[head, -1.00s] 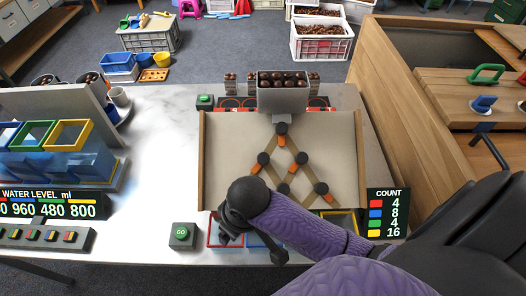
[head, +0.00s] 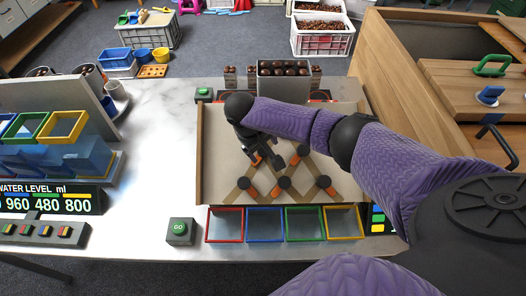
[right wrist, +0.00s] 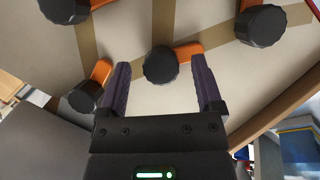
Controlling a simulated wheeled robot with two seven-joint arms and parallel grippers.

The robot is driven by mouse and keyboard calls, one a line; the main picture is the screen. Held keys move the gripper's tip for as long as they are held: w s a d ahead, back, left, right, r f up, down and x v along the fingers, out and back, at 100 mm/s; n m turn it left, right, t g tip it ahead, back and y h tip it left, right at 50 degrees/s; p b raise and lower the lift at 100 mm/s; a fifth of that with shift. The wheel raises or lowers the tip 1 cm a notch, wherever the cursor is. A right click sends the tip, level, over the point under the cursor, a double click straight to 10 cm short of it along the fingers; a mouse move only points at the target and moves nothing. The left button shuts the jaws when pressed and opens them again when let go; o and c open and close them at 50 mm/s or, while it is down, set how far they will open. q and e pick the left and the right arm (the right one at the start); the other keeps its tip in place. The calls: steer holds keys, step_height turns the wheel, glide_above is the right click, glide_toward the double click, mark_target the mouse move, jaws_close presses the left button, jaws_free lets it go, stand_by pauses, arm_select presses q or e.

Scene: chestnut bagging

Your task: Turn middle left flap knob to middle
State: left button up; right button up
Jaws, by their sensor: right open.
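The flap board (head: 220,130) stands on the table with dark round knobs and orange flaps on tan strips. My right gripper (head: 268,155) is over the board's middle left area, open, and hides most of the middle left knob and the top knob in the head view. The middle right knob (head: 303,150) shows just right of it. In the right wrist view a dark knob (right wrist: 160,66) with an orange flap pointing right lies between and slightly beyond the two open fingers (right wrist: 162,75); I cannot tell whether they touch it. My left gripper is not in view.
Lower knobs (head: 284,183) sit just below the gripper. Red, blue, green and yellow frames (head: 264,225) line the board's front, with a GO button (head: 180,231) to their left. A chestnut hopper (head: 284,70) stands behind. Wooden furniture (head: 400,110) is at the right.

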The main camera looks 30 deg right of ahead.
steer(key=shift+d+f, duration=0.1)
steer(key=shift+f, duration=0.35)
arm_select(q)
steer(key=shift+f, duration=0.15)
arm_select(e)
jaws_close()
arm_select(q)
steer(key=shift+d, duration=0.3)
arm_select(e)
steer(key=shift+r, duration=0.1)
